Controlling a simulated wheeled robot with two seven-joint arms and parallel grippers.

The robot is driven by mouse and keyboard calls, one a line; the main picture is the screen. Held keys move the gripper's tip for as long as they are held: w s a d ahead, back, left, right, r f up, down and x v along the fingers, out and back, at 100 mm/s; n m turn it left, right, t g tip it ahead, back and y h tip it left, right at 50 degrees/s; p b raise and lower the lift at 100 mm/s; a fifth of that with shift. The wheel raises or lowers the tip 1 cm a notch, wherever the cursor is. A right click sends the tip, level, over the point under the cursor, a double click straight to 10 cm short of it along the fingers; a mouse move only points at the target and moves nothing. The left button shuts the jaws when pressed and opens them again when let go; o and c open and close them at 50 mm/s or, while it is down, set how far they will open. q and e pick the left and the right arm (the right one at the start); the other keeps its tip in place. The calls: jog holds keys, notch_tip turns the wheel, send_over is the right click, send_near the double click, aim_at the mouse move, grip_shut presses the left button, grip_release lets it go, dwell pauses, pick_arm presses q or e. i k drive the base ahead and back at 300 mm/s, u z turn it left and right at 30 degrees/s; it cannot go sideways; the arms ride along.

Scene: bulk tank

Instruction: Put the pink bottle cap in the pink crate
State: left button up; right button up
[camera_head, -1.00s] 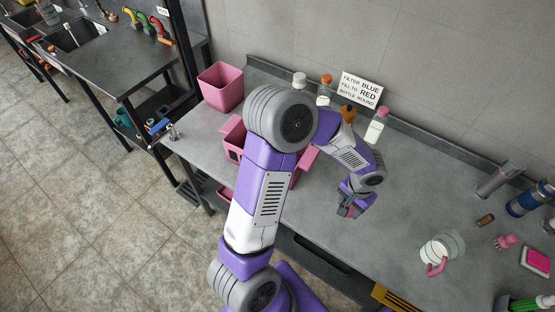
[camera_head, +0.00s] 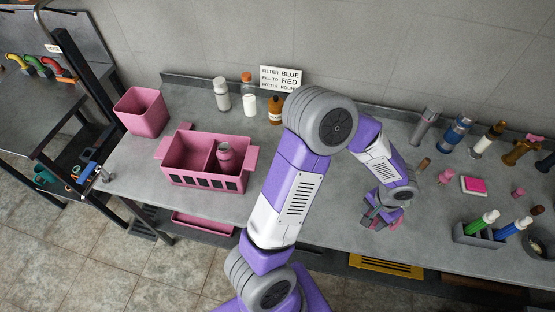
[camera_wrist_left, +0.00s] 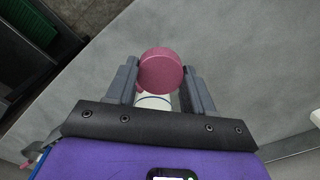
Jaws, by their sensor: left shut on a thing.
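The pink bottle cap (camera_wrist_left: 160,70) is a round pink disc between the fingers of my left gripper (camera_wrist_left: 160,85) in the left wrist view. The gripper is shut on it. In the head view, my left gripper (camera_head: 382,216) is over the front part of the counter, right of centre. The pink crate (camera_head: 204,183) stands at the left on the counter, well away from the gripper. It has two compartments, and a pink bottle (camera_head: 225,156) stands in the right one. My right gripper is not in view.
A pink bin (camera_head: 141,111) stands at the back left. My arm hides the middle.

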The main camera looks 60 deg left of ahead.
aim_at(195, 168)
jog(key=k, duration=1.95)
jog(key=u, duration=1.05)
jog(key=i, duration=0.85)
jog(key=u, duration=0.05)
